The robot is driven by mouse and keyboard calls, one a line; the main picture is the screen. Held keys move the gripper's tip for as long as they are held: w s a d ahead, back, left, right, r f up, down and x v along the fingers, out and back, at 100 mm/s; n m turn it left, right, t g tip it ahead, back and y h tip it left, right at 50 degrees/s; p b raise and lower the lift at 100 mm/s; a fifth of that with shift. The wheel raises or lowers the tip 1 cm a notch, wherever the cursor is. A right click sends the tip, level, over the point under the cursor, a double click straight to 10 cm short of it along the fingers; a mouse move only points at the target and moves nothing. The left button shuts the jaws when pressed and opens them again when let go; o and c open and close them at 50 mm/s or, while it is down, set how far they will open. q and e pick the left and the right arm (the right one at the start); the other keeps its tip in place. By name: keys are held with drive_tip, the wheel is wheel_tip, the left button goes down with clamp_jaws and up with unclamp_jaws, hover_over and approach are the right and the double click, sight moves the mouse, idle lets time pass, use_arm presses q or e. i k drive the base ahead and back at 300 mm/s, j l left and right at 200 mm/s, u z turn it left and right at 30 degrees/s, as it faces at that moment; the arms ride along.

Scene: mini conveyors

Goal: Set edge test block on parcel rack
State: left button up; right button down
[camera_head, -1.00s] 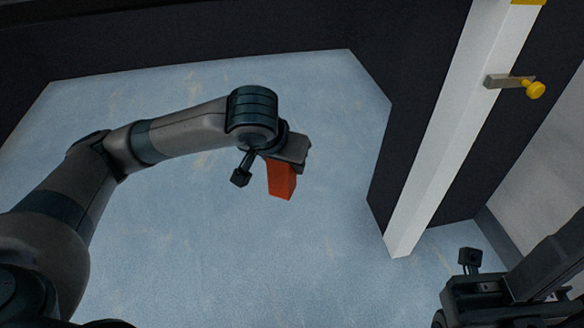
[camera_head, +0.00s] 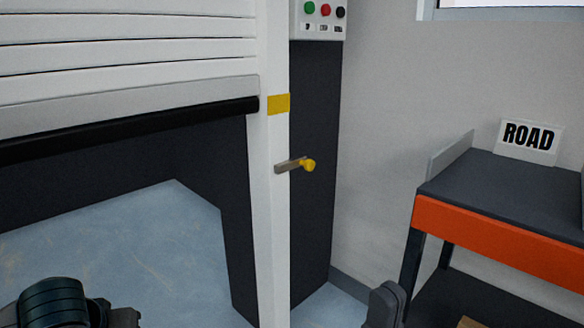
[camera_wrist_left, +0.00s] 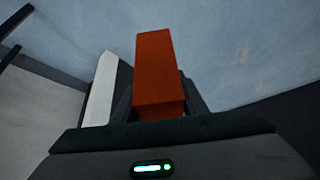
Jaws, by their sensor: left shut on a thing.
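The orange edge test block (camera_wrist_left: 157,75) is held in my left gripper (camera_wrist_left: 158,105) and stands out beyond its jaws in the left wrist view. In the head view only part of my left wrist shows at the bottom left, and the block is out of sight there. A dark part of my right gripper (camera_head: 385,305) shows at the bottom edge; its jaws cannot be made out. A rack with a dark top and orange front edge (camera_head: 500,231) stands at the right, with a ROAD sign (camera_head: 528,141) at its back. It appears to be the parcel rack.
A white post (camera_head: 273,220) with a yellow-knobbed latch (camera_head: 307,165) stands between my left wrist and the rack. A slatted shutter (camera_head: 125,60) hangs at the left. A button panel (camera_head: 318,20) is above. The visible rack top is clear apart from the sign.

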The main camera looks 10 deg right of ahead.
sight(499, 173)
drive_tip(key=k, duration=0.2)
drive_tip(key=z, duration=2.5)
drive_tip(key=k+j, duration=0.6)
drive_tip(key=j, duration=0.2)
